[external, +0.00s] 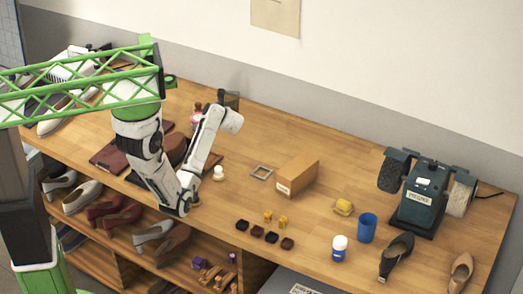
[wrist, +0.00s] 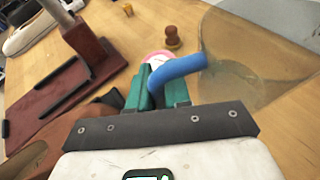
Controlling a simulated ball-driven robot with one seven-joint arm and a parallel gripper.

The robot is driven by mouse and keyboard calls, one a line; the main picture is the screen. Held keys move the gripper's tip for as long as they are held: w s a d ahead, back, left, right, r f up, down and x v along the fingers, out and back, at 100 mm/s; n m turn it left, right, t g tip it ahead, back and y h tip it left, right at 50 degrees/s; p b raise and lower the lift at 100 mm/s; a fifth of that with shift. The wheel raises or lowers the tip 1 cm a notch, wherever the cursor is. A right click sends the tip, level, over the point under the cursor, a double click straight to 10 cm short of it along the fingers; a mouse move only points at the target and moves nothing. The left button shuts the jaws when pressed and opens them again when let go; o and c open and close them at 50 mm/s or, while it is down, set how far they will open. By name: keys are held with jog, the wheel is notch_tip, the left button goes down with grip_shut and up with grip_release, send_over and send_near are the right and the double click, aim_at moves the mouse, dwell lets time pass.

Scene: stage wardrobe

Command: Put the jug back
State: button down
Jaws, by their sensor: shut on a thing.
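The jug (wrist: 245,72) is see-through with an amber tint and has a blue handle (wrist: 178,70). It fills the upper right of the wrist view, cut off by the frame edge. My gripper (wrist: 158,88) has teal fingers shut on the blue handle, with the jug's body to the right. I cannot tell from the wrist view whether its bottom touches the table. In the external view the gripper is hidden behind my wrist, and a murky see-through shape (external: 231,98) behind it may be the jug.
In the wrist view, a dark red stand with a post (wrist: 92,45) is at left, a brown knobbed piece (wrist: 172,38) beyond the fingers. On the wooden bench (external: 330,185) are a cardboard box (external: 297,178), a blue cup (external: 367,228), a grinder (external: 420,195) and shoes.

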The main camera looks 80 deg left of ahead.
jog(key=shift+w+a+f, duration=0.2)
jog(key=shift+w+f, duration=0.05)
jog(key=shift+f, duration=0.65)
jog(key=shift+w+a+f, duration=0.2)
jog(key=shift+a+f, duration=0.05)
jog(key=shift+f, duration=0.6)
jog(key=shift+w+a+f, duration=0.2)
jog(key=shift+w+f, duration=0.05)
jog(key=shift+f, duration=0.65)
jog(key=c, duration=1.1)
grip_release()
jog(key=shift+f, duration=0.15)
jog(key=v, duration=1.2)
